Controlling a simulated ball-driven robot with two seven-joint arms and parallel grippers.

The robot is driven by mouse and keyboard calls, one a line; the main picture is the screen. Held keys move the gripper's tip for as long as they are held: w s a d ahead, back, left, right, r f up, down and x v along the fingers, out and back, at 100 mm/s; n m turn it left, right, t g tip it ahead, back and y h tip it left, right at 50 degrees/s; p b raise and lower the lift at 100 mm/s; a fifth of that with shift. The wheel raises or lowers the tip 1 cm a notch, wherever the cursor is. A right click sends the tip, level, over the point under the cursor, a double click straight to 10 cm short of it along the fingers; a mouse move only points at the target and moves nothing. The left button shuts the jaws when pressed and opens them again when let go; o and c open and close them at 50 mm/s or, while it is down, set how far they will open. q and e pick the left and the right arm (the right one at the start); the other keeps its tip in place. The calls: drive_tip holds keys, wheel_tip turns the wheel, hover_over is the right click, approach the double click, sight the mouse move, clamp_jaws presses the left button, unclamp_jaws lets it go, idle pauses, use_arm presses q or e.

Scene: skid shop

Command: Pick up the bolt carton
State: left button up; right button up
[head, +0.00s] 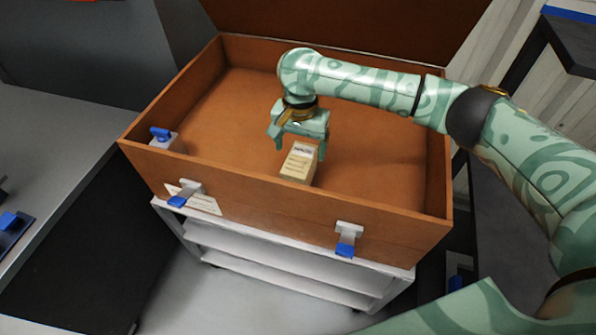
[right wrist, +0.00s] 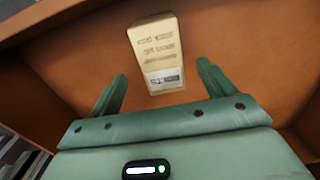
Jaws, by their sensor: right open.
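The bolt carton (head: 299,163) is a small cream box with printed lines and a label. It stands inside the brown open case, near its front wall. In the right wrist view the carton (right wrist: 156,53) lies just beyond the fingertips, roughly centred between them. My right gripper (head: 298,146) is open and empty, above and just behind the carton in the head view. Its two green fingers (right wrist: 160,72) show apart in the right wrist view. I cannot tell whether a finger touches the carton. My left gripper is not in view.
The brown case (head: 290,201) has its lid raised at the back and blue-tipped latches (head: 347,242) on its front. A grey object with a blue top (head: 163,139) is at its left corner. The case rests on a white shelf cart (head: 285,264). A grey counter (head: 60,150) is at left.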

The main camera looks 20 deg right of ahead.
sight(299, 158)
drive_tip(key=f, duration=0.1)
drive_tip(key=f+b, duration=0.1)
drive_tip(key=f, duration=0.2)
drive_tip(key=shift+w+f, duration=0.1)
drive_tip(key=shift+w, duration=0.15)
drive_tip(key=shift+s+f+b, duration=0.1)
drive_tip(key=shift+f+b, duration=0.2)
drive_tip(key=shift+b, duration=0.05)
wheel_tip(299, 158, down, 5)
drive_tip(key=b, duration=0.4)
drive_tip(key=shift+f, duration=0.15)
drive_tip(key=shift+r, duration=0.25)
drive_tip(key=c, duration=1.4)
